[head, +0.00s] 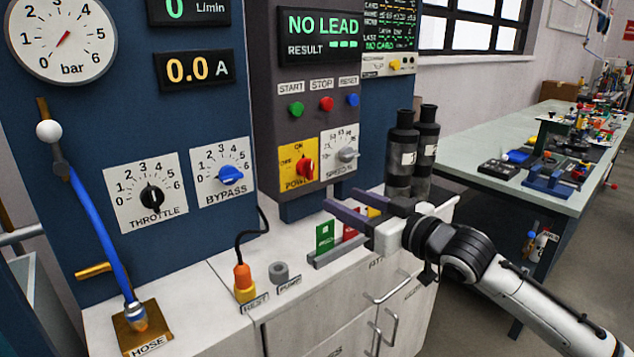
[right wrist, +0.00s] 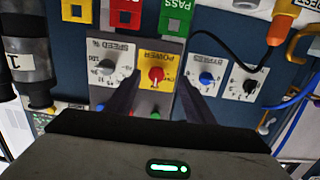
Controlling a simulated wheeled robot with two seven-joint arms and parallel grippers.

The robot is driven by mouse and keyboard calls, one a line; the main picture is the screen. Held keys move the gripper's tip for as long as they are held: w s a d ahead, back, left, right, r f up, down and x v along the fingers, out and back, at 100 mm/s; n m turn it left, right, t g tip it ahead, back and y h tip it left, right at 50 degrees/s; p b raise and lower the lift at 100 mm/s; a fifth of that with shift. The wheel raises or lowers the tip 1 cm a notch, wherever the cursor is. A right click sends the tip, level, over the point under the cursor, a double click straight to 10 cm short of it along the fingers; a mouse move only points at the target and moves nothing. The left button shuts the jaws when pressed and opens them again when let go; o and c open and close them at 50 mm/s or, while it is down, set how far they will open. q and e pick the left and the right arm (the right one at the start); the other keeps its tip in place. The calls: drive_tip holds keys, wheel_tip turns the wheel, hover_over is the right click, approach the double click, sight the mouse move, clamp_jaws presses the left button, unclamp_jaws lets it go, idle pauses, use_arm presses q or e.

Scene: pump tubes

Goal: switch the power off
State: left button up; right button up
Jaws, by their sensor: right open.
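The power switch is a red knob (head: 306,168) on a yellow plate marked ON and POWER, low on the grey panel in the head view. Its exact setting is too small to tell. In the right wrist view, which is upside down, the red knob (right wrist: 156,73) shows between my two fingers. My right gripper (head: 342,203) is open and empty, below and to the right of the knob, apart from the panel. My left gripper is not in view.
A white speed dial (head: 347,155) sits right beside the power plate. Green, red and blue buttons (head: 326,103) are above. Dark cylinders (head: 402,155) stand right of the panel. Green and red cards (head: 325,236) stand in a rack below my gripper. A blue hose (head: 98,225) is at left.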

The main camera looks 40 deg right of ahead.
sight(311, 168)
use_arm(q)
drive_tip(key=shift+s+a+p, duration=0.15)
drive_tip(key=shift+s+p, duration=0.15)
drive_tip(key=shift+p, duration=0.15)
use_arm(e)
drive_tip(key=shift+t, duration=0.4)
drive_tip(key=w+r, duration=0.1)
drive_tip(key=w, duration=0.2)
drive_tip(key=w+r, duration=0.1)
drive_tip(key=w, duration=0.3)
drive_tip(key=w+r, duration=0.1)
drive_tip(key=w, duration=0.2)
drive_tip(key=shift+w+a, duration=0.15)
drive_tip(key=shift+w, duration=0.2)
drive_tip(key=c, duration=1)
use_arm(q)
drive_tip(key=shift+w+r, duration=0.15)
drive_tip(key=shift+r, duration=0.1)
use_arm(e)
drive_tip(key=shift+c, duration=0.3)
